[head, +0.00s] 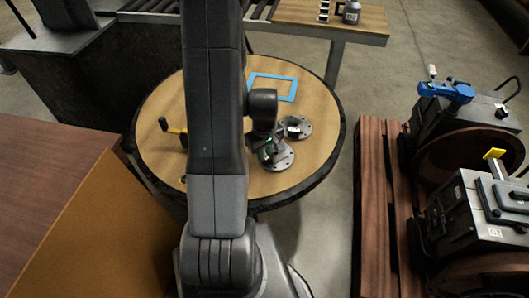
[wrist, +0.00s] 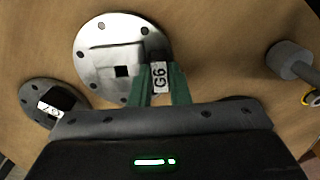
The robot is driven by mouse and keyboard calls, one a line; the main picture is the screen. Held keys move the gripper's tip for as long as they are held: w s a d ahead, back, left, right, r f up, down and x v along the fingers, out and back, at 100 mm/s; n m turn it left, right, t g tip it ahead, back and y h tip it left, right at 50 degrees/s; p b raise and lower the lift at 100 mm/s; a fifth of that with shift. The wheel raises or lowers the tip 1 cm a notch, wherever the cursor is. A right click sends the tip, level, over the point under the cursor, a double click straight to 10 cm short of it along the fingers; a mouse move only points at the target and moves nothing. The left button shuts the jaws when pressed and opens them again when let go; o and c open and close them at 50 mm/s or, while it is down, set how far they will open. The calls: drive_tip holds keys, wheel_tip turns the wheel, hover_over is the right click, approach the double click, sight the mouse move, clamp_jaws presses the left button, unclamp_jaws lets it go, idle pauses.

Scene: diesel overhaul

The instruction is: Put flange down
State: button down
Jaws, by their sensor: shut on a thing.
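A round silver flange (head: 281,159) with bolt holes and a square block at its centre is at my gripper (head: 267,148) over the round wooden table (head: 225,180). In the wrist view the flange (wrist: 105,38) lies just beyond my gripper's green fingers (wrist: 160,85). The fingers are shut on its raised part, by a white label reading "G6". Whether the flange touches the tabletop is unclear. A second flange (head: 302,130) lies close beside it on the table, also seen in the wrist view (wrist: 35,90). A blue square outline (head: 293,90) is marked on the table farther back.
A yellow-handled tool (head: 176,131) stands at the table's left; my arm hides the table's middle. A grey cylindrical part (wrist: 287,58) is right in the wrist view. Engine-like machines (head: 465,215) sit on the right; a bench (head: 380,22) stands behind.

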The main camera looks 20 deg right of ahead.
drive_tip(key=shift+f, duration=0.1)
drive_tip(key=c, duration=1.4)
unclamp_jaws()
drive_tip(key=shift+o, duration=0.2)
wheel_tip(320, 180, up, 12)
drive_tip(key=shift+p, duration=0.35)
